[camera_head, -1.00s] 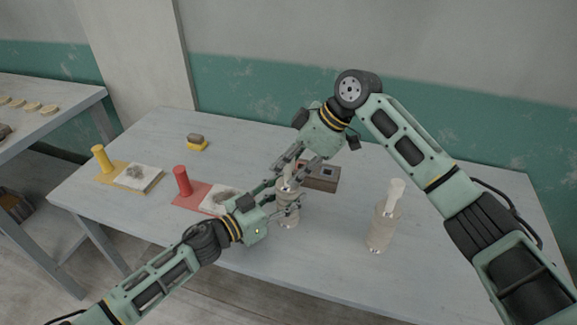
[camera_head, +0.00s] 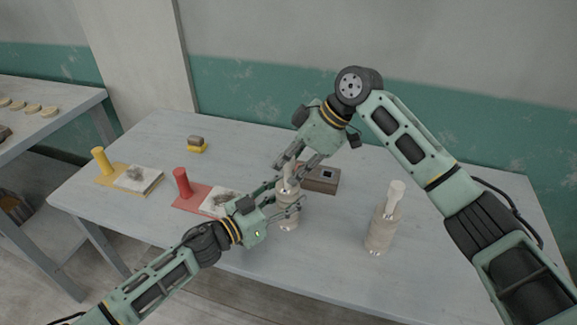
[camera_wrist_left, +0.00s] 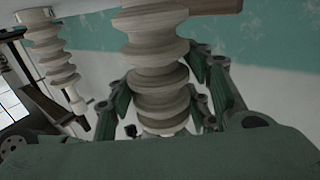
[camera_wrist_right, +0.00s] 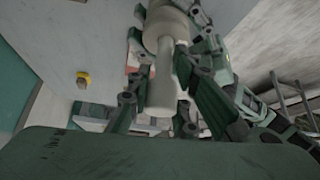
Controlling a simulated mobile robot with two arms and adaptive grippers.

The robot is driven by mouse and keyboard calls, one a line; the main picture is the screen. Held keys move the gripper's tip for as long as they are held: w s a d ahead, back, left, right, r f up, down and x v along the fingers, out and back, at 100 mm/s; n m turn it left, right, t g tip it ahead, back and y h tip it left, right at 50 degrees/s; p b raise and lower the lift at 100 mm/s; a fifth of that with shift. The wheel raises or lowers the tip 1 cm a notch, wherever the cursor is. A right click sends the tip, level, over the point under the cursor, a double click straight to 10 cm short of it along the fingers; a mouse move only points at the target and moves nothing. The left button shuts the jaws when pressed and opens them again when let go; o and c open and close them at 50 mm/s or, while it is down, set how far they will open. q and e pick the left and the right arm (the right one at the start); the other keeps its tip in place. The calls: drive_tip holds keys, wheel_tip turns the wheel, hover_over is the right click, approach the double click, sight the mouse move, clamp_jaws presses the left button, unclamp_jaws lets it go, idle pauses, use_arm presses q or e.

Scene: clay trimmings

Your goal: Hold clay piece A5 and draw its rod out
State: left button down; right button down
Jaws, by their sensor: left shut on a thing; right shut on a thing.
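A ribbed, pale clay piece (camera_head: 288,218) stands upright near the middle of the table; I can read no label on it. My left gripper (camera_head: 284,202) is shut around its side, and the ribs show large between the fingers in the left wrist view (camera_wrist_left: 158,75). A pale rod (camera_wrist_right: 161,88) sticks out of its top. My right gripper (camera_wrist_right: 160,105) is shut on this rod from above. The rod's lower end is hidden in the clay. A second clay piece (camera_head: 381,232) with a white rod (camera_head: 395,197) stands free to the right.
A brown block (camera_head: 322,182) with a dark square hole lies just behind the held piece. Left of it are a red board with a red post (camera_head: 182,182) and a yellow board with a yellow post (camera_head: 102,160). A yellow-based sponge (camera_head: 197,145) lies farther back. The back right is clear.

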drive_tip(key=shift+r, duration=0.55)
idle(0.4)
use_arm(q)
drive_tip(key=shift+f, duration=0.1)
use_arm(e)
drive_tip(key=shift+r, duration=2.45)
use_arm(q)
drive_tip(key=c, duration=0.8)
unclamp_jaws()
